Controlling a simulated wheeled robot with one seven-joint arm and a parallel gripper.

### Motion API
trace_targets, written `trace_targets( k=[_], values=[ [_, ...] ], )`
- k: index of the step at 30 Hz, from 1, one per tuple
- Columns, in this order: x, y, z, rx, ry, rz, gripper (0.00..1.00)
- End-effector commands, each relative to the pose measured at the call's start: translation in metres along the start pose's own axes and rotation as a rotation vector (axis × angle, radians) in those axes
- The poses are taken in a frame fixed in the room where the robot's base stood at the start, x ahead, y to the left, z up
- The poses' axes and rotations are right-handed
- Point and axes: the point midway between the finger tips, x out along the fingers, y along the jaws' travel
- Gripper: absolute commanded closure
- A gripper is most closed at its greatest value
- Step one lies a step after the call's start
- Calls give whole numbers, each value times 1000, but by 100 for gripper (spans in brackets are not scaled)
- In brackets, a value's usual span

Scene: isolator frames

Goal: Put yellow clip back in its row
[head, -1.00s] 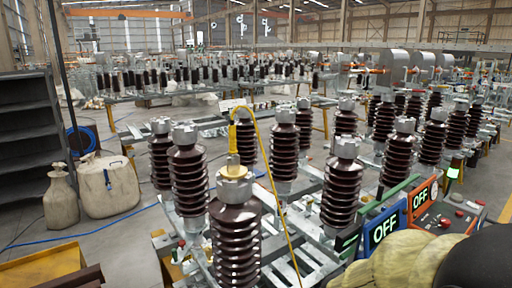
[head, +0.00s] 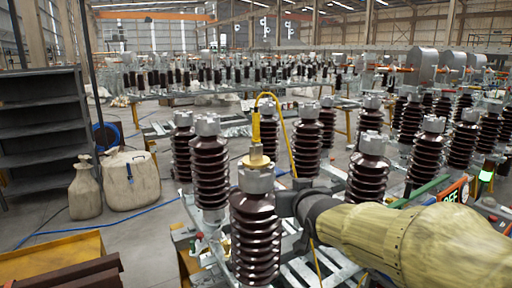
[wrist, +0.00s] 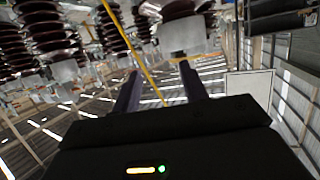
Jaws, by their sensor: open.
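The yellow clip (head: 256,127) stands upright above the metal cap of the nearest brown insulator (head: 254,235), on a brass-coloured block (head: 257,160). A yellow cable (head: 288,140) loops from its top and runs down to the right. My gripper (wrist: 160,88) is open, with its two dark fingers apart and nothing seen held between them. In the wrist view the yellow cable (wrist: 143,68) crosses the picture beyond the fingers. In the head view my wrist is just right of the nearest insulator, below the clip's height; the fingertips are hard to make out there.
More brown insulators (head: 209,170) stand close behind and to the right (head: 369,172). An OFF sign (head: 455,192) is partly hidden by my arm. Grey shelves (head: 42,125), sacks (head: 130,180) and a yellow-edged bin (head: 55,258) are at left.

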Motion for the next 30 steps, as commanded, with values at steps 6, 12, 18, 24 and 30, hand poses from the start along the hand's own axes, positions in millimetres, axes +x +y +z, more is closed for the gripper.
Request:
trace_targets(
  k=[6, 12, 18, 24, 30],
  values=[
    [-12, -40, -88, -20, 297, -97, 57],
    [-13, -41, -92, -20, 307, -99, 57],
    [-9, -41, -93, -18, 303, -98, 57],
    [14, -43, -100, -17, 299, -98, 57],
    [42, -46, -110, -18, 300, -98, 57]
  ],
)
